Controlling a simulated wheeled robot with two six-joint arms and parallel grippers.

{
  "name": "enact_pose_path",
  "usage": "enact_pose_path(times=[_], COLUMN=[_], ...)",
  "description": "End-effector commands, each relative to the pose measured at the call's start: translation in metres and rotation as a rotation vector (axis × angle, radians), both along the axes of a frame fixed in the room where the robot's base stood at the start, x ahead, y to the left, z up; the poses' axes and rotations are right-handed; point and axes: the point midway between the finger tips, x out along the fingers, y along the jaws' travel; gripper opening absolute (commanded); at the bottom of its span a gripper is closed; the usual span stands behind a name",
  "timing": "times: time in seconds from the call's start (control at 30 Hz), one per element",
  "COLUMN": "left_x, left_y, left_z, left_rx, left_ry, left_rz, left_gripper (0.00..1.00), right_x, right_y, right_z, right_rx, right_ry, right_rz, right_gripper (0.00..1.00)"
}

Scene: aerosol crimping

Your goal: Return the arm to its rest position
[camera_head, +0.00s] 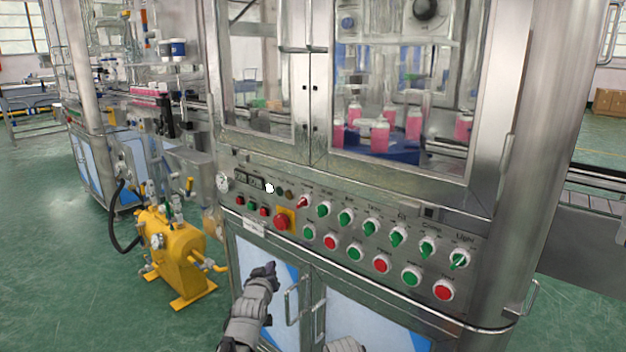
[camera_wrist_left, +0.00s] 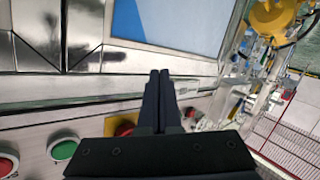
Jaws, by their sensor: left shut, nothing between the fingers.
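My left gripper (camera_head: 268,270) is in front of the lower cabinet doors of the crimping machine, below the control panel (camera_head: 350,235). Its fingers are shut with nothing between them, and they also show shut side by side in the left wrist view (camera_wrist_left: 160,78). It looks apart from the panel's buttons. A grey piece of my own body shows at the bottom edge of the head view, right of the left arm. My right gripper does not show.
The panel carries a red emergency stop (camera_head: 281,222) and several green and red knobs. Door handles (camera_head: 291,306) stick out near the left gripper. A yellow tank (camera_head: 172,250) stands on the green floor to the left. Pink-filled cans (camera_head: 380,135) stand behind glass.

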Motion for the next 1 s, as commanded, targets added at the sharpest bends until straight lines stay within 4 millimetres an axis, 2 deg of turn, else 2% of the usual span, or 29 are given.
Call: enact_pose_path(times=[0.03,0.17,0.2,0.3,0.43,0.6,0.77,0.8,1.0], left_x=[-0.018,-0.068,-0.088,-0.139,-0.200,-0.266,-0.321,-0.321,-0.319], left_y=[-0.019,-0.055,-0.064,-0.079,-0.090,-0.092,-0.090,-0.090,-0.090], left_z=[-0.022,-0.080,-0.095,-0.127,-0.152,-0.164,-0.165,-0.150,-0.109], left_rx=[0.038,0.151,0.189,0.280,0.377,0.479,0.559,0.560,0.554], left_ry=[0.108,0.404,0.494,0.708,0.933,1.160,1.346,1.354,1.348], left_rz=[-0.035,-0.126,-0.157,-0.232,-0.316,-0.403,-0.475,-0.475,-0.471], left_gripper=[0.00,0.00,0.00,0.00,0.00,0.00,0.00,0.00,0.00], right_x=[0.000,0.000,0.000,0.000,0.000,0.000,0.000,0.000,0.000], right_y=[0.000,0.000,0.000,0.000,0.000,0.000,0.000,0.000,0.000], right_z=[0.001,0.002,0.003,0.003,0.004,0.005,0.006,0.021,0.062], right_rx=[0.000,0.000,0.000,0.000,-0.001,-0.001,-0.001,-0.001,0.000], right_ry=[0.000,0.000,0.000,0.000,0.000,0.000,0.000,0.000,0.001], right_rz=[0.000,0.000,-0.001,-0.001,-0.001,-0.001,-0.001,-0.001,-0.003], right_gripper=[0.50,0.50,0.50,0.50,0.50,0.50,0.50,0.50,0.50])
